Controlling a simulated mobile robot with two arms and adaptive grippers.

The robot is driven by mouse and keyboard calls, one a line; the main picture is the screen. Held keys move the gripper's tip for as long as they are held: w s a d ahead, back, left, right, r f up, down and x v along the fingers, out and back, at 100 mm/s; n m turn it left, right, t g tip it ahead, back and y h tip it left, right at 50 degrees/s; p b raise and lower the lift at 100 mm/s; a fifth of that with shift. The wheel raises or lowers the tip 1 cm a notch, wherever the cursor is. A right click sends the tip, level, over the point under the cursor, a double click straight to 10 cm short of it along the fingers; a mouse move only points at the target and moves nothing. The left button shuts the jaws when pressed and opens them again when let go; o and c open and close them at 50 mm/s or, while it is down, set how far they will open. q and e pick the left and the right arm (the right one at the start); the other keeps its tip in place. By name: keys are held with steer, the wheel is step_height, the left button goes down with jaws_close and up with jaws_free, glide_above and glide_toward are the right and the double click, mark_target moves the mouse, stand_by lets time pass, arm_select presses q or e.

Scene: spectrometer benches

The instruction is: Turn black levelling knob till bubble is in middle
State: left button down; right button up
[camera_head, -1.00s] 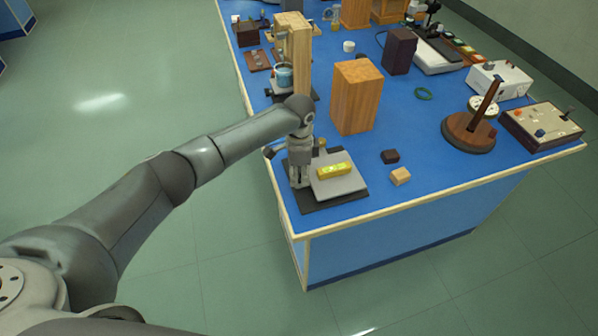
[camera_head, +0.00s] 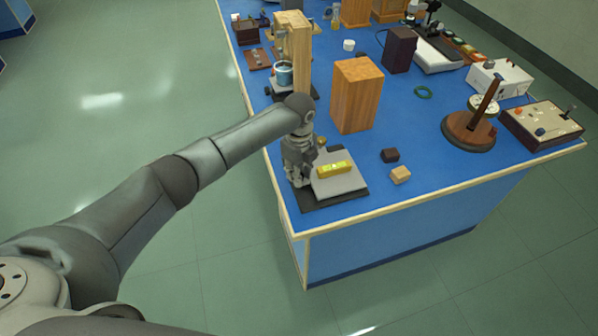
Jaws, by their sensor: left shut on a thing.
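A yellow spirit level (camera_head: 335,168) lies on a grey plate (camera_head: 345,184), which rests on a black base (camera_head: 318,204) at the near left corner of the blue bench. The bubble is too small to make out. My left gripper (camera_head: 298,181) points down at the left edge of the plate. It is shut on the black levelling knob, which its fingers and wrist hide. A small brass-coloured part (camera_head: 322,142) shows behind the plate. My right gripper is not in view.
A dark small block (camera_head: 390,155) and a light wooden block (camera_head: 400,175) lie right of the plate. A tall wooden block (camera_head: 356,97) stands behind. A round wooden stand (camera_head: 468,133) is farther right. The bench's front edge is close.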

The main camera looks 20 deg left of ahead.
arm_select(q)
steer(key=shift+m, duration=0.6)
steer(key=c, duration=1.2)
jaws_free()
step_height(320, 180, up, 12)
